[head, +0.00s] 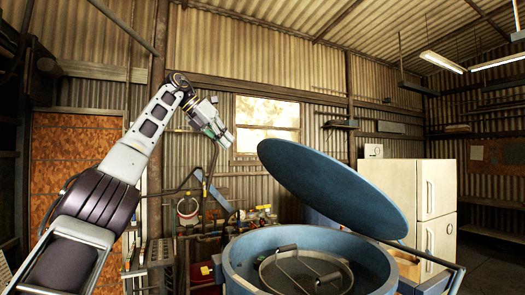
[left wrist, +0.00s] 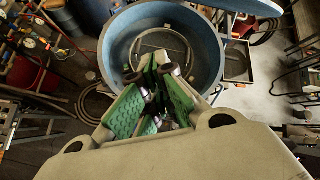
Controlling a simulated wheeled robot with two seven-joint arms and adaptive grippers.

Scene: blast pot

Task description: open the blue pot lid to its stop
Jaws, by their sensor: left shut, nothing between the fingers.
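The blue pot (head: 312,241) stands at the bottom centre-right of the head view, its round mouth uncovered. Its blue lid (head: 335,188) is raised and tilted, high on the left and low on the right near the rim. Inside the pot a ring-shaped metal piece with handles (head: 303,273) shows. The pot also shows in the left wrist view (left wrist: 118,43), below my left gripper. My left gripper (head: 225,141) is up in the air left of the lid, apart from it. Its green-padded fingers (left wrist: 155,93) are shut and empty. My right gripper is not in view.
A cream fridge (head: 437,205) stands right of the pot. A cluttered bench with a bucket (head: 187,211) and tools is behind on the left. Hoses and a red container (left wrist: 35,74) lie left of the pot in the wrist view. The air above the pot's left side is clear.

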